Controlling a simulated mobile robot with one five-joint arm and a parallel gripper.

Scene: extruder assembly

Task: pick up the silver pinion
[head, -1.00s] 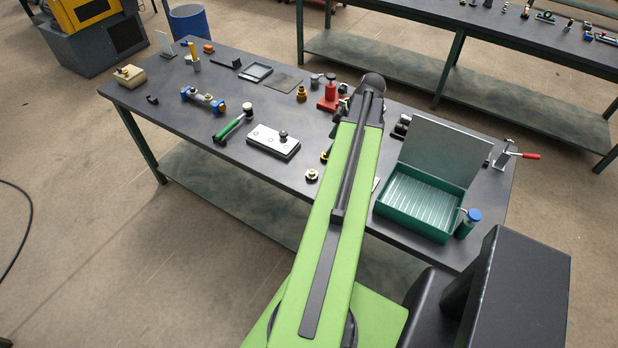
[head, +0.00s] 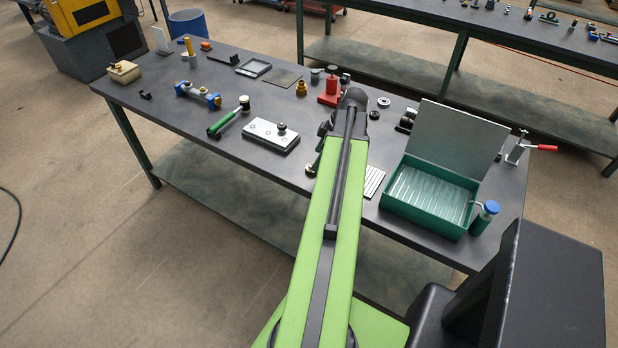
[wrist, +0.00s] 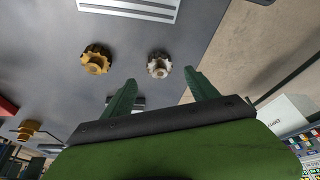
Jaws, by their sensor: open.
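The silver pinion (wrist: 159,65) is a small toothed wheel with a raised hub, lying on the dark table top in the wrist view. My gripper (wrist: 160,77) is open and empty. Its two green fingers point towards the pinion, which shows just beyond the fingertips and between their lines; I cannot tell the height gap. In the head view the silver pinion (head: 310,169) shows at the left edge of my arm, partly hidden. The gripper itself is mostly hidden behind my arm there.
A brass pinion (wrist: 96,60) lies left of the silver one in the wrist view. A slotted pale plate (wrist: 135,8) is at the top. A white block (head: 270,134) and a green open box (head: 430,207) flank my arm. The table's front edge is close to the silver pinion.

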